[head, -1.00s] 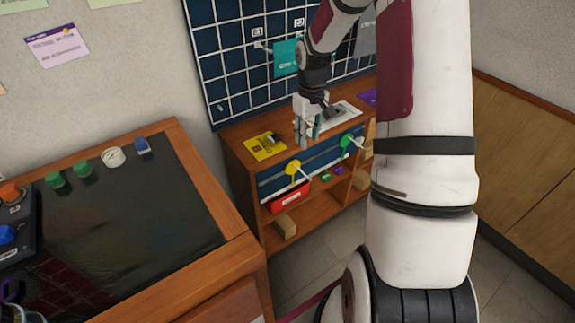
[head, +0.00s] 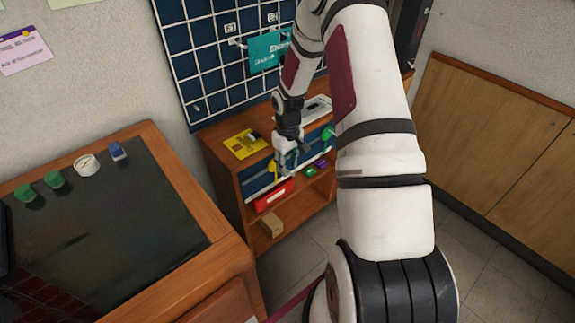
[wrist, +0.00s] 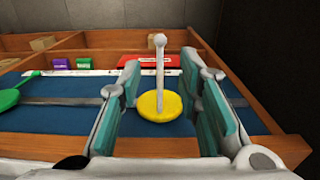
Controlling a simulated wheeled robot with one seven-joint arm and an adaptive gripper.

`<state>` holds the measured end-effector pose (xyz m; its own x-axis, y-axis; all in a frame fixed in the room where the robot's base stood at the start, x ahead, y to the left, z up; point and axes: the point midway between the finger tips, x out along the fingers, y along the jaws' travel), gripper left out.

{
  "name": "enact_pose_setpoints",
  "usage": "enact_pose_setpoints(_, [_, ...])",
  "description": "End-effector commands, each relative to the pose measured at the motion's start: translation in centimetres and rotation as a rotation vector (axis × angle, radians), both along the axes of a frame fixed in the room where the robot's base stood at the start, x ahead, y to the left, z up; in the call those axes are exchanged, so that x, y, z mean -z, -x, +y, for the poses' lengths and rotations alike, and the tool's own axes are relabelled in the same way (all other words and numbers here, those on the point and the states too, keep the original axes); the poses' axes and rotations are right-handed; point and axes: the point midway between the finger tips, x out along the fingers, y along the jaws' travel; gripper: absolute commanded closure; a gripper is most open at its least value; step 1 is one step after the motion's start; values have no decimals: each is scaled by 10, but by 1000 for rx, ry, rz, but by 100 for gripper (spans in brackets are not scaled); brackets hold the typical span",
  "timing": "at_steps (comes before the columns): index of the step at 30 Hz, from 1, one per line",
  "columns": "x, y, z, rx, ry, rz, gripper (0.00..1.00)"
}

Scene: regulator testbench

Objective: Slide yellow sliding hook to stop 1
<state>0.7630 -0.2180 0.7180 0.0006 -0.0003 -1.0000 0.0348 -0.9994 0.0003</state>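The yellow sliding hook (wrist: 160,106) shows in the wrist view as a round disc with a pale, ball-tipped peg, on a rail (wrist: 60,101) across a blue panel. My gripper (wrist: 160,74) is open, with one finger on each side of the hook and gaps between. In the head view my gripper (head: 285,168) is at the front of the wooden shelf and mostly covers the hook, leaving a yellow bit (head: 272,166). A green hook (wrist: 12,97) is on the same panel, left of the yellow one in the wrist view. I cannot read any stop label.
A white strip (wrist: 85,73) runs along the panel edge. A red box (head: 270,196) and a wooden block (head: 271,224) are on the lower shelves. A yellow card (head: 245,144) lies on top. A desk (head: 190,205) is at left, a wooden panel wall (head: 500,140) at right.

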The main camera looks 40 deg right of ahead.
Motion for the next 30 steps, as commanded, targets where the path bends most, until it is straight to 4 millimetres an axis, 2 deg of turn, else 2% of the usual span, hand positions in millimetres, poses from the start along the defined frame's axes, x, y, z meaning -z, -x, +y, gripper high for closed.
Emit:
enact_pose_setpoints(10, [4,0,0,0,0,0,68])
enact_pose_setpoints(14, [4,0,0,1,0,0,98])
enact_pose_setpoints(22, [4,0,2,0,0,1,100])
enact_pose_setpoints(26, [3,0,19,-4,-1,2,100])
enact_pose_setpoints(30, [3,1,52,-8,-1,2,100])
